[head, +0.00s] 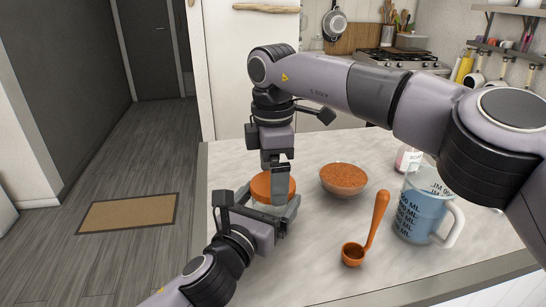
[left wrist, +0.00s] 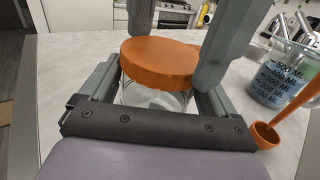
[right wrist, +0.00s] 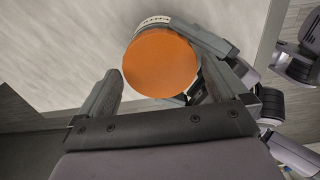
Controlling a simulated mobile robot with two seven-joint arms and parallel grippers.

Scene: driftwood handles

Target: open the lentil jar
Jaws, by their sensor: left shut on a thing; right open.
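The lentil jar (left wrist: 150,97) is clear glass with a round orange lid (head: 262,186). It stands upright at the counter's near left part, and the lid sits on it. My left gripper (head: 262,207) is shut on the jar's glass body, below the lid. My right gripper (head: 279,170) comes down from above, open, its fingers at the lid. In the right wrist view the lid (right wrist: 160,63) lies between the open fingers, nearer the right-hand one. The jar's contents are mostly hidden.
A bowl of orange lentils (head: 344,179) stands right of the jar. An orange scoop (head: 354,253) and a measuring jug of blue liquid (head: 415,218) are further right. A pinkish bottle (head: 404,158) stands behind the jug. The counter's left edge is close to the jar.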

